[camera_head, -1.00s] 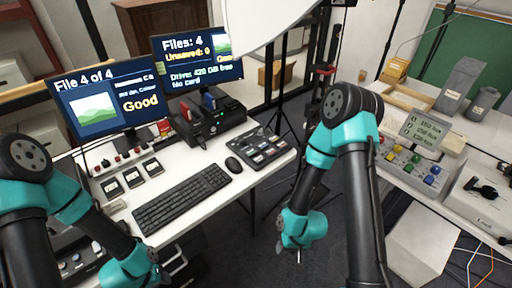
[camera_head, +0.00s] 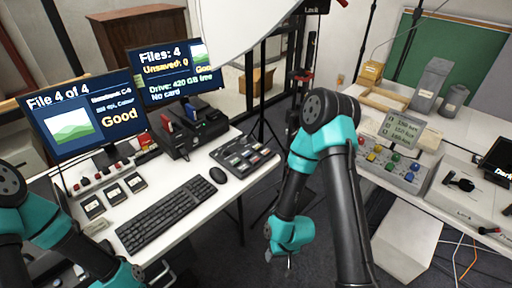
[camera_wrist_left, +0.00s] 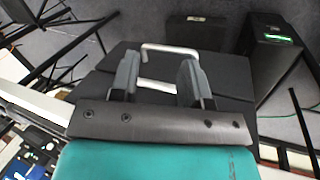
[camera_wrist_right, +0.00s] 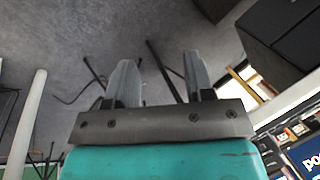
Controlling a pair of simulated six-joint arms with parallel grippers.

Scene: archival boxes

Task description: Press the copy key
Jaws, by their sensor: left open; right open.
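A dark key panel (camera_head: 245,155) with several light keys lies at the right end of the white desk. A black card dock (camera_head: 190,130) with red and blue cards stands behind it, below the right monitor. I cannot read which key is the copy key. My right gripper (camera_head: 288,258) hangs low between the desk and the right bench, apart from both; the right wrist view shows its fingers (camera_wrist_right: 158,70) open and empty above the floor. My left gripper's fingers (camera_wrist_left: 157,78) are open and empty in the left wrist view, near a metal handle on a dark cabinet.
Left monitor (camera_head: 85,115) reads "File 4 of 4" and "Good"; right monitor (camera_head: 175,70) reads "Unsaved: 0" and "No card". A keyboard (camera_head: 172,212) and mouse (camera_head: 217,175) lie on the desk. The right bench carries a coloured-button box (camera_head: 390,162).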

